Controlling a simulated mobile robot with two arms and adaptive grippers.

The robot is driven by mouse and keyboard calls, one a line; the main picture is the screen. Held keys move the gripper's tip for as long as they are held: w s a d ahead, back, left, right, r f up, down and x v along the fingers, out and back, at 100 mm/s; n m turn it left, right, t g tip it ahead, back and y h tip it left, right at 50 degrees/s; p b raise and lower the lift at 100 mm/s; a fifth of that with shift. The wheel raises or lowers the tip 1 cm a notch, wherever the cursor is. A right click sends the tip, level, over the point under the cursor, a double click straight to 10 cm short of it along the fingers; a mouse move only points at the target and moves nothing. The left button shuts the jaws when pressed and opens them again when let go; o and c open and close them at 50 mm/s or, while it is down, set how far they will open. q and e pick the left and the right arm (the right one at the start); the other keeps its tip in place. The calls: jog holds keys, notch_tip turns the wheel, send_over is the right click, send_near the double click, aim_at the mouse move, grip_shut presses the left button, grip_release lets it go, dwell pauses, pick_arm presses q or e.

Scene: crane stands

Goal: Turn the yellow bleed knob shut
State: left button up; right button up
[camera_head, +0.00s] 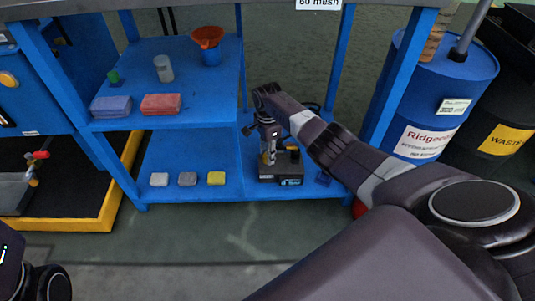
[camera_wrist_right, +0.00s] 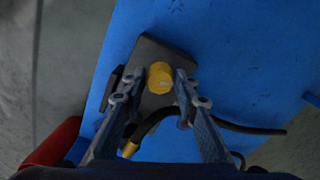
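The yellow bleed knob (camera_wrist_right: 160,77) shows in the wrist view as a round knob on top of a dark block (camera_wrist_right: 152,50). My right gripper (camera_wrist_right: 158,86) is open, with one finger on each side of the knob. Gaps show between the fingers and the knob, so it is not gripped. In the head view my right gripper (camera_head: 268,155) points down at a black unit (camera_head: 281,178) on the lower blue shelf. The knob cannot be told clearly there. My left gripper is out of view; only a dark part of my left arm shows at the lower left.
The upper blue shelf (camera_head: 190,90) overhangs the left part of the lower shelf (camera_head: 215,155), where several small blocks lie. Shelf posts stand near my right arm. A black hose (camera_wrist_right: 250,129) and a red object (camera_wrist_right: 55,140) show in the wrist view.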

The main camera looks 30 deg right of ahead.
jog(key=c, duration=0.6)
